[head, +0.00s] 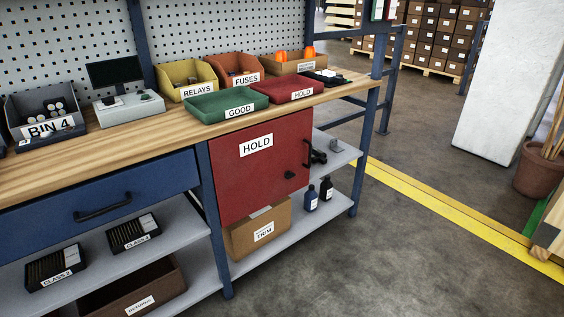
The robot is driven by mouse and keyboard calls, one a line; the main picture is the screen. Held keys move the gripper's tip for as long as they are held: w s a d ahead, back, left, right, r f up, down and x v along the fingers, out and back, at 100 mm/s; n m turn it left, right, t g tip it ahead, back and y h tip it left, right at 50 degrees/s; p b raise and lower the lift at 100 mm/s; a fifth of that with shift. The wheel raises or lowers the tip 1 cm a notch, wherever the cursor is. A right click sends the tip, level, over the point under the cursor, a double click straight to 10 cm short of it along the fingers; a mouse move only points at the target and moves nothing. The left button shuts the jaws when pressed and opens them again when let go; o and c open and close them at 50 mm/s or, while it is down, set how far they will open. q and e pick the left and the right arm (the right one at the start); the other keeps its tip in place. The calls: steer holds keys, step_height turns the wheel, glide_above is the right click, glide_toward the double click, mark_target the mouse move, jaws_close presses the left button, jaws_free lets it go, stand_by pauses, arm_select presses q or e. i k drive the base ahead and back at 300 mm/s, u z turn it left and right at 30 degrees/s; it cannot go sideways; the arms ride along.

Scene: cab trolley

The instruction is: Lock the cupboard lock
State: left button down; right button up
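The red cupboard (240,185) marked HOLD hangs under the right part of the workbench, and its door looks shut. The cupboard lock (290,174) is a small dark fitting low on the right side of the door. It is too small to tell how it is turned. Neither of my grippers is in view.
The wooden bench top (50,178) holds bins and a green tray (226,105) and a red tray (290,89). A blue drawer (100,192) is left of the cupboard. A TRIM carton (258,231) and bottles stand below. The floor (400,260) in front is clear.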

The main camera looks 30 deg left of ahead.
mark_target(288, 175)
steer(key=z, duration=0.6)
steer(key=i, duration=1.7)
steer(key=u, duration=0.9)
steer(key=i, duration=0.85)
steer(key=u, duration=0.8)
